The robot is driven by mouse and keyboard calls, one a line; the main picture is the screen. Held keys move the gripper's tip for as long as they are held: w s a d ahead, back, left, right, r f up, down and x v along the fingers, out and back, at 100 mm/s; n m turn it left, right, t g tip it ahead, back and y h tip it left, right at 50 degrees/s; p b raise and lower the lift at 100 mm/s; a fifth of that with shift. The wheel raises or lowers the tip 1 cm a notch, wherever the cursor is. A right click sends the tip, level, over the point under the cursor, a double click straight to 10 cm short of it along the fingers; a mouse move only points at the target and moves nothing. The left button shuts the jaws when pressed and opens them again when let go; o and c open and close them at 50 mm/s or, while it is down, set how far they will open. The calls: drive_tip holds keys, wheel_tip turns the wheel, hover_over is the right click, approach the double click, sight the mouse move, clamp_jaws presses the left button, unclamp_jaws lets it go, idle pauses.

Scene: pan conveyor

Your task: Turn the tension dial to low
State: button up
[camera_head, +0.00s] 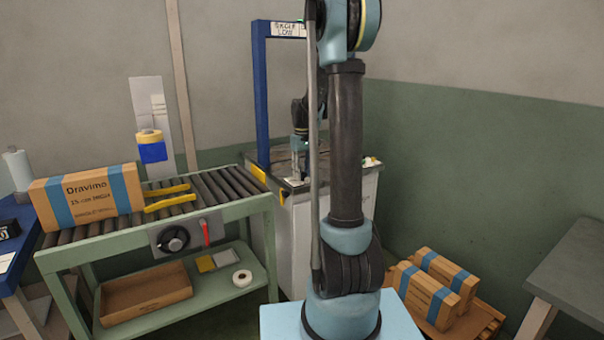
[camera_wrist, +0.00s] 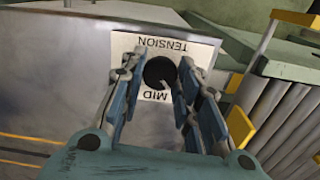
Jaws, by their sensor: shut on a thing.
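The tension dial (camera_wrist: 158,70) is a round black knob on a white plate (camera_wrist: 185,58) in the wrist view. The plate reads TENSION and MID, upside down in this view. A small light mark on the dial seems to point toward MID. My gripper (camera_wrist: 158,77) has a finger on each side of the dial and is shut on it. In the head view my gripper (camera_head: 298,165) is at the strapping machine (camera_head: 310,215), under the blue arch (camera_head: 262,100). The dial cannot be made out there.
A sign on the arch (camera_head: 288,29) reads SINGLE LOW. A roller conveyor (camera_head: 215,187) on the left carries a Dravimo carton (camera_head: 88,197). Strapped cartons (camera_head: 430,290) sit on a pallet to the right. A grey table (camera_head: 580,265) stands at far right.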

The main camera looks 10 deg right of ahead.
sight(302, 173)
drive_tip(key=shift+w+n, duration=0.15)
drive_tip(key=shift+n, duration=1.75)
drive_tip(key=o, duration=1.1)
wheel_tip(302, 173, up, 12)
drive_tip(key=shift+f, duration=0.1)
